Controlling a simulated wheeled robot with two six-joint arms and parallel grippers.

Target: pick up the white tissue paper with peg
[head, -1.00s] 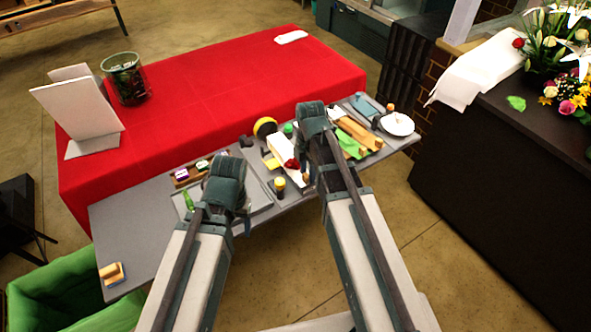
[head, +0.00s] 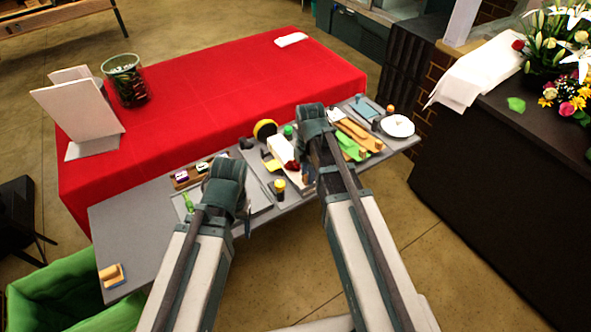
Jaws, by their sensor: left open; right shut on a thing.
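A white sheet (head: 281,149), which looks like the white tissue paper, shows just left of my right gripper, over the grey work table. I cannot make out a peg on it. My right gripper (head: 307,165) is shut, seemingly on this paper; its wrist hides the fingertips. A small red thing (head: 292,167) shows at the paper's lower edge. My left gripper (head: 240,212) is open and empty above the left part of the grey table, near a green bottle (head: 188,202).
The grey table (head: 130,225) also bears a yellow-and-black roll (head: 265,129), a yellow-capped jar (head: 279,190), green and tan rolls (head: 352,148) and a white plate (head: 397,126). The red-covered table (head: 220,90) lies behind. A green bin (head: 60,285) stands front left.

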